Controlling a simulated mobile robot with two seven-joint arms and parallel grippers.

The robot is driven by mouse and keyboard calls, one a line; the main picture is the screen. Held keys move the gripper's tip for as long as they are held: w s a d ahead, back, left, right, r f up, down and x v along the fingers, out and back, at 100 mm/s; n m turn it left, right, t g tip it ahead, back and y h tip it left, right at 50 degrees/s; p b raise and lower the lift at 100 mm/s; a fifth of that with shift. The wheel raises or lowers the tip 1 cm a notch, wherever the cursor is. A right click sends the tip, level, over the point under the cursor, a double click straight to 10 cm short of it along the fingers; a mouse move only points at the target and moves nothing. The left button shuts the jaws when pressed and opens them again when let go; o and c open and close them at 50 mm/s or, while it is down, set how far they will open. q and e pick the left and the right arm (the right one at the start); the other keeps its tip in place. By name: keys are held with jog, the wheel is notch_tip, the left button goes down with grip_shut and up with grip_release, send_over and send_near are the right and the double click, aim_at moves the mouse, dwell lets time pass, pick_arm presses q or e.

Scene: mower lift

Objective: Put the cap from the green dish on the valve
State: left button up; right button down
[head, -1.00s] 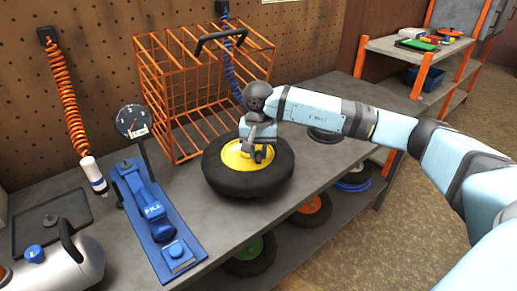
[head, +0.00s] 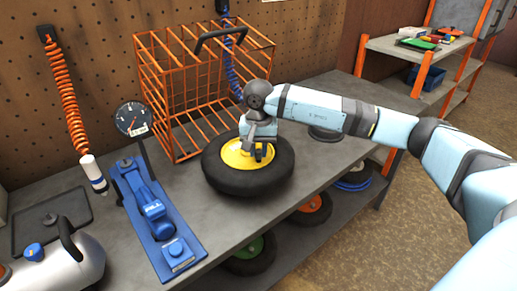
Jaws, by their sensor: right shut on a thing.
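A black tyre (head: 247,183) with a yellow hub (head: 236,158) lies flat on the workbench. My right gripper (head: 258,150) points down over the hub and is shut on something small. The fingers hide what they hold, and I cannot make out the cap or the valve. I cannot tell whether the held thing touches the hub. No green dish can be made out clearly. My left gripper is not in view.
An orange wire cage (head: 190,90) stands behind the tyre. A blue fill tool (head: 160,220) and a round gauge (head: 131,119) are to its left. A silver tank (head: 65,265) sits at the front left. More wheels lie on the lower shelf.

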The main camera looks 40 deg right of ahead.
aim_at(259, 151)
dwell(0.6)
jog(key=shift+r, duration=0.2)
jog(key=shift+r, duration=0.6)
jog(key=shift+r, duration=0.15)
dwell(1.2)
jog(key=shift+r+p, duration=0.35)
jog(key=shift+r, duration=0.2)
dwell(0.6)
dwell(0.3)
